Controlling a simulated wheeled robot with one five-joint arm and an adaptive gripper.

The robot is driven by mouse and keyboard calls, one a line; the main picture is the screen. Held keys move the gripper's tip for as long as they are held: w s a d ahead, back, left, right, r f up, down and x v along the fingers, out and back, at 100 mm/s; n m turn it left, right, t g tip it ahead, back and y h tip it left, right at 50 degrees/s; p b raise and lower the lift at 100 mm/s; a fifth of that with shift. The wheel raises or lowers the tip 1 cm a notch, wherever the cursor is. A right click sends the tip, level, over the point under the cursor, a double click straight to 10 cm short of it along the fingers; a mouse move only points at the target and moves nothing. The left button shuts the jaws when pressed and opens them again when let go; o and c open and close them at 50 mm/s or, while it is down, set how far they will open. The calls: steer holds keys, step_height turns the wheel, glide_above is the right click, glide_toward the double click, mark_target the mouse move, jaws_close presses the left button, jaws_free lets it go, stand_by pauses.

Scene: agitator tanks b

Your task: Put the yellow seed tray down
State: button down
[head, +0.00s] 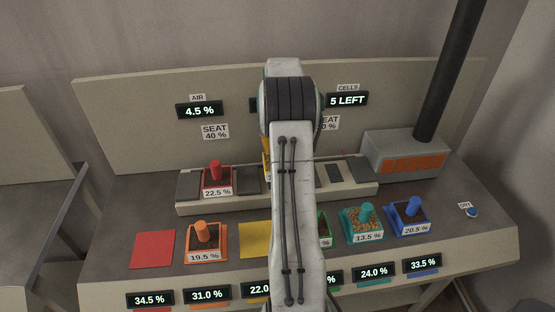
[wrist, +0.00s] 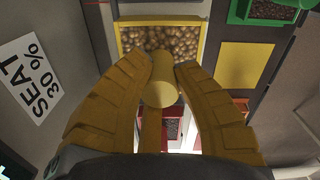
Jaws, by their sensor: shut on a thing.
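The yellow seed tray (wrist: 125,38) is full of pale brown seeds and has an upright yellow handle (wrist: 160,85). My gripper (wrist: 162,70) is shut on this handle, one finger on each side. In the head view only a sliver of the yellow tray (head: 266,150) shows at the left of my arm, near the long raised bench unit (head: 190,207). My arm hides the rest, and my gripper is hidden there too. I cannot tell whether the tray touches the unit or hangs above it. An empty yellow square (head: 254,238) lies on the table front.
A red tray (head: 217,181) sits on the raised unit, between dark pads. Orange (head: 203,240), teal (head: 362,224) and blue (head: 407,215) trays stand in the front row, with a green one (head: 323,230) partly hidden. A red square (head: 153,249) is bare. A grey box (head: 400,152) with a black pipe stands right.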

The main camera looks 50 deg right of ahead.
steer(key=shift+w+f, duration=0.15)
steer(key=shift+f, duration=1.95)
steer(key=shift+f, duration=0.2)
steer(key=c, duration=1.1)
jaws_free()
steer(key=shift+r, duration=0.15)
